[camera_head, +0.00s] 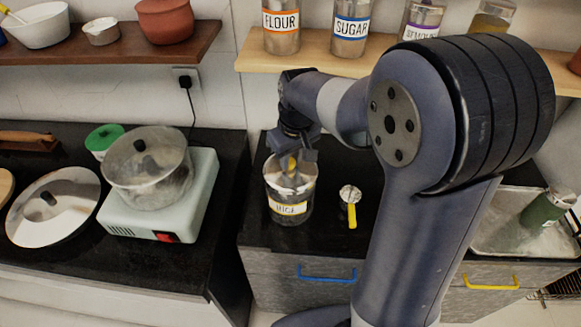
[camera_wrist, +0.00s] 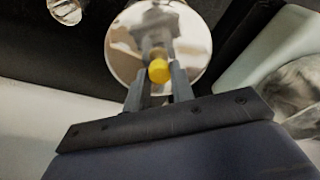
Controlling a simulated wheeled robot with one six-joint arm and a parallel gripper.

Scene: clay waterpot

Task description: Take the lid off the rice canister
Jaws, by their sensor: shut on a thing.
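The rice canister (camera_head: 290,207) stands on the black counter, a clear cylinder with a "RICE" label. Its round shiny lid (camera_wrist: 194,42) with a yellow knob (camera_wrist: 159,71) is seen from above in the wrist view. The lid appears to be on the canister's top; I cannot tell whether there is a gap. My gripper (camera_wrist: 158,82) is above the lid with its two fingers on either side of the yellow knob, shut on it. In the head view my gripper (camera_head: 290,168) points down at the canister top and hides part of the lid.
A measuring scoop with a yellow handle (camera_head: 352,215) lies just right of the canister. A pot (camera_head: 150,175) stands on a pale green hot plate (camera_head: 190,215) to the left. A wooden shelf (camera_head: 320,65) with labelled jars is above.

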